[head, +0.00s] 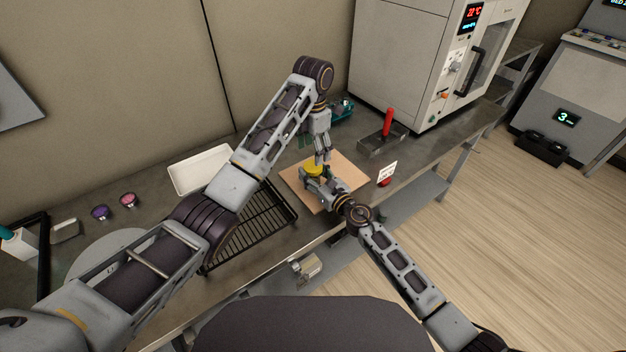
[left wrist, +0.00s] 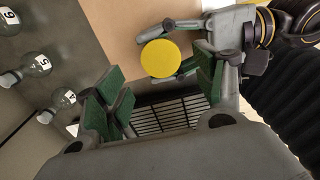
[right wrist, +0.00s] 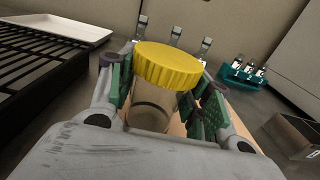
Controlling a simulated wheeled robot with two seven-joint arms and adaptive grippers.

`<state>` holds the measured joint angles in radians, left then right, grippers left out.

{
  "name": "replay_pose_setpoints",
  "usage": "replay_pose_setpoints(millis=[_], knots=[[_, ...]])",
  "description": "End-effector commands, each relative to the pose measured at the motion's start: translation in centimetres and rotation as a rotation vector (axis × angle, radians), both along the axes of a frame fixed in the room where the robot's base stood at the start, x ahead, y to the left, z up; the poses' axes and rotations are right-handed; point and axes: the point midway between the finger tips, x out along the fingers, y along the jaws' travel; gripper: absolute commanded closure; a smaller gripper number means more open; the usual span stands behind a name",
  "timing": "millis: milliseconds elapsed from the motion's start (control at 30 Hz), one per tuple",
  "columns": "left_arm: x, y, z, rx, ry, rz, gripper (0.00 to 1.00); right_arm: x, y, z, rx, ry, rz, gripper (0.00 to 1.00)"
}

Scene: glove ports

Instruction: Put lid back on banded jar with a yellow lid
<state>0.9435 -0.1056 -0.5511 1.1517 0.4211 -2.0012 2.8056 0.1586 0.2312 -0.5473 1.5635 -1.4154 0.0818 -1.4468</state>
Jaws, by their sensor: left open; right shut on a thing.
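The yellow lid (head: 314,169) sits on top of the banded jar (right wrist: 151,108), covering its mouth. Whether it is screwed down I cannot tell. The jar is clear, with a dark band low down, and stands over the tan board (head: 347,172). My right gripper (right wrist: 160,100) is shut around the jar's body, below the lid. It also shows in the head view (head: 316,180). My left gripper (head: 322,157) is open and points down above the lid. In the left wrist view the round lid (left wrist: 160,58) shows beyond and between the open fingers (left wrist: 160,88), apart from them.
A black wire rack (head: 252,228) and a white tray (head: 200,169) lie left of the board. Labelled flasks (left wrist: 38,64) show in the left wrist view.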

Motion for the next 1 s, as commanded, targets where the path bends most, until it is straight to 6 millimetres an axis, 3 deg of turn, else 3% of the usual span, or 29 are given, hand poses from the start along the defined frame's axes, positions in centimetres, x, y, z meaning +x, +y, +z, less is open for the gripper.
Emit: replay_pose_setpoints(millis=[367,1000], knots=[[-0.1,0.1,2.0,0.003,0.002,0.001,0.3,0.0,0.0,0.0,0.0,0.0,0.0,1.0],[-0.1,0.0,1.8,0.001,0.005,0.001,0.3,0.0,0.0,0.0,0.0,0.0,0.0,1.0]])
